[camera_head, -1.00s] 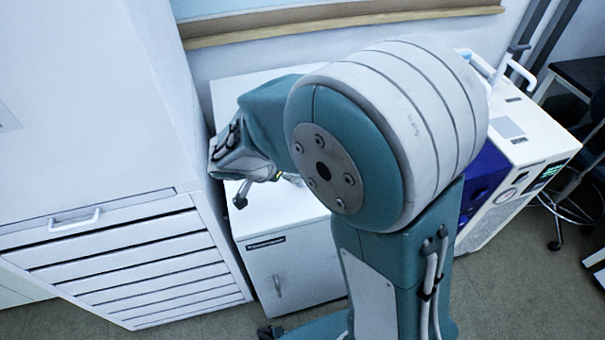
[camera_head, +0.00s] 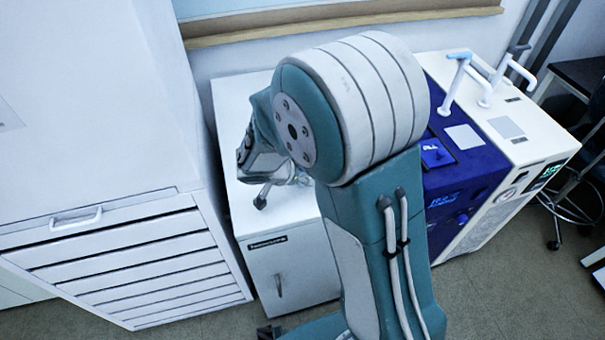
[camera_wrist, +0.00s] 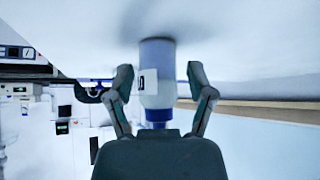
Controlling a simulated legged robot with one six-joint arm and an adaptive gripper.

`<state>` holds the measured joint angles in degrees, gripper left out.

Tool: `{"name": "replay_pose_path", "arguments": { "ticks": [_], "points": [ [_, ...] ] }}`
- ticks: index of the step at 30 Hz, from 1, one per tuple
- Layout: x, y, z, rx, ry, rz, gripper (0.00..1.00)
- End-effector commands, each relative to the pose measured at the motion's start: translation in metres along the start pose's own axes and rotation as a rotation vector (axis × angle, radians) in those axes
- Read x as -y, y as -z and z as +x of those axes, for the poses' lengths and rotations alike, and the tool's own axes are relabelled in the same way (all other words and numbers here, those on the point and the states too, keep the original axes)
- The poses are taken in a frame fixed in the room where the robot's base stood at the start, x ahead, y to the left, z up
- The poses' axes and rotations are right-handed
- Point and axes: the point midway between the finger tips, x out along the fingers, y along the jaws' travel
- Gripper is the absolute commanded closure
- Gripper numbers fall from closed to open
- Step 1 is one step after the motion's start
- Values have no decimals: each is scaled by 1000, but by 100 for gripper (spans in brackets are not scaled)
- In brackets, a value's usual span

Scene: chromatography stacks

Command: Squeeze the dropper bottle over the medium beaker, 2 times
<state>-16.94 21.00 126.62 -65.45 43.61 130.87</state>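A dropper bottle (camera_wrist: 158,88), white and blue with a label, shows in the wrist view, upside down in the picture, its base end near a shadow on a white surface. My gripper (camera_wrist: 159,76) is open, with one finger on each side of the bottle and a visible gap at both sides. I cannot tell how far ahead of the fingertips the bottle is. In the head view my gripper (camera_head: 262,195) is low over the white cabinet, and the bottle is hidden. Some clear glassware (camera_head: 302,178) shows partly behind my arm; I cannot tell whether it is the medium beaker.
The white cabinet (camera_head: 290,268) has bare top at its front left. A tall white drawer unit (camera_head: 130,255) stands close on the left. Blue and white instruments (camera_head: 468,165) with upright pipes stand on the right. A wall with a wooden ledge (camera_head: 330,22) is behind.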

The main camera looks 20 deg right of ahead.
Motion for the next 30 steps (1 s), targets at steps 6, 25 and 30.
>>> {"name": "replay_pose_path", "arguments": {
  "ticks": [6, 25, 30],
  "points": [
    [0, 1, 0, 0, 0, 1, 60],
    [0, 21, -24, -2, 1, 2, 60],
    [0, 26, -30, 0, 1, 1, 60]
  ]
}}
